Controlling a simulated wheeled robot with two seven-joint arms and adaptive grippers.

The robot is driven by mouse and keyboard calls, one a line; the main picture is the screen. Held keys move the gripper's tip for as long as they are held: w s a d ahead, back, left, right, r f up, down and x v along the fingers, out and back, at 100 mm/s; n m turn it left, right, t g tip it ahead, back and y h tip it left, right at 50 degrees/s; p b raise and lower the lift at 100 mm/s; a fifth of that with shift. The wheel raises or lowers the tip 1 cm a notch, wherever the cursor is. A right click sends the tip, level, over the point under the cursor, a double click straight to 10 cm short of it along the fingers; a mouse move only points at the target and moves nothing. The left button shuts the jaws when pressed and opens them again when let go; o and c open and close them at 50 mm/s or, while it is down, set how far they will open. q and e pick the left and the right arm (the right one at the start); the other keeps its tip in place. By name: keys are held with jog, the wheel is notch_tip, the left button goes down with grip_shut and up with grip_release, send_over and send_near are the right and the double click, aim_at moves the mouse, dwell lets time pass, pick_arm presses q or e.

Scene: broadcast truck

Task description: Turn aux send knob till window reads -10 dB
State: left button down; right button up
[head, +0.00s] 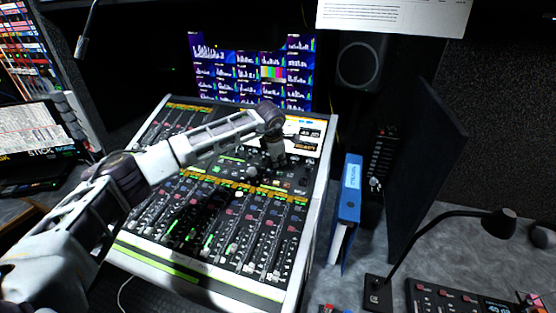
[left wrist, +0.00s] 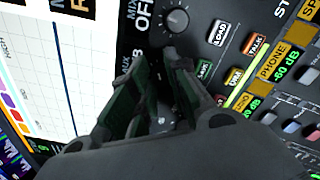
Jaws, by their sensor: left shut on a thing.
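My left gripper (head: 277,162) points down at the upper right part of the mixing console (head: 327,170). In the left wrist view its two dark green-black fingers (left wrist: 158,85) are closed in on something at the panel. The lettering "AUX" and "dB" shows beside the fingers, mostly covered. The aux send knob is hidden between the fingers, and its window number cannot be read. A separate dark round knob (left wrist: 175,22) stands beside the "MIX OFF" lettering, clear of the fingers. My right gripper is not in view.
A "PHONE -60 dB" window (left wrist: 284,66) and LOAD (left wrist: 219,32) and TALK (left wrist: 255,44) buttons lie right of the fingers. A blue binder (head: 348,205) stands right of the console. A monitor wall (head: 240,75) is behind, and a desk lamp (head: 440,225) is at right.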

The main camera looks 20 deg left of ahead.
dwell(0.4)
pick_arm(q)
jog(key=c, duration=1.4)
grip_release()
jog(key=shift+o, duration=0.2)
jog(key=v, duration=1.2)
